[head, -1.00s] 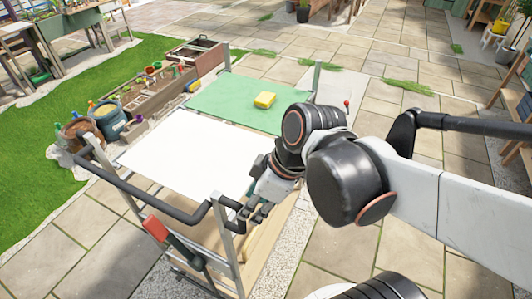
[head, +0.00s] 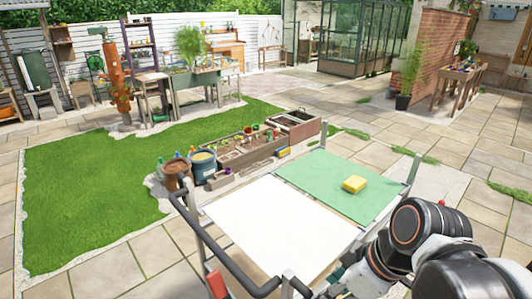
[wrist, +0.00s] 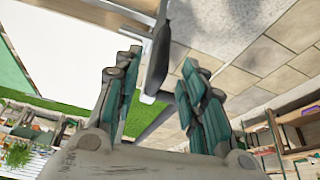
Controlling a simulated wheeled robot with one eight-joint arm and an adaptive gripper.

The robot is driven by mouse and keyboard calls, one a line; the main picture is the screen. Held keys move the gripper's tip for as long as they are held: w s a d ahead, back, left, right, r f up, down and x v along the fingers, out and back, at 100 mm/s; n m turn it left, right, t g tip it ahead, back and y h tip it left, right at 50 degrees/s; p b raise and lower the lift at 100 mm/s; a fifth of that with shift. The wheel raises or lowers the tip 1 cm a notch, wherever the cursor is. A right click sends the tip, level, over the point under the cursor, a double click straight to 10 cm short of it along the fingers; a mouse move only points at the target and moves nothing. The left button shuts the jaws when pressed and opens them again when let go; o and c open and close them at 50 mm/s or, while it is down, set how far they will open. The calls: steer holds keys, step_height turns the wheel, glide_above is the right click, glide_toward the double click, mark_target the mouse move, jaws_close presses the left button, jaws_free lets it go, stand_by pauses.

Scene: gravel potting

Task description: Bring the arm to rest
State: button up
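My gripper (wrist: 162,60) shows in the wrist view with its two dark, teal-padded fingers apart and nothing held between them. A dark grey bar (wrist: 157,55) of the cart appears beyond the gap between the fingers. In the head view my arm reaches in from the lower right. The gripper (head: 335,286) is low in the picture, beside the right edge of the cart's white top (head: 270,222); its fingertips are partly cut off by the lower edge.
Open paving (head: 450,195) lies to the right.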

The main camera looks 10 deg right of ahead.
steer(key=w+d+m+t+h+b, duration=0.1)
steer(key=m, duration=0.2)
steer(key=w+d+m+t+h+b, duration=0.1)
steer(key=m, duration=0.2)
steer(key=w+d+m+t+h+b, duration=0.1)
steer(key=w+m+t, duration=0.1)
steer(key=m, duration=0.1)
steer(key=shift+d+f+b, duration=0.15)
steer(key=shift+f+b, duration=0.05)
steer(key=shift+b, duration=0.2)
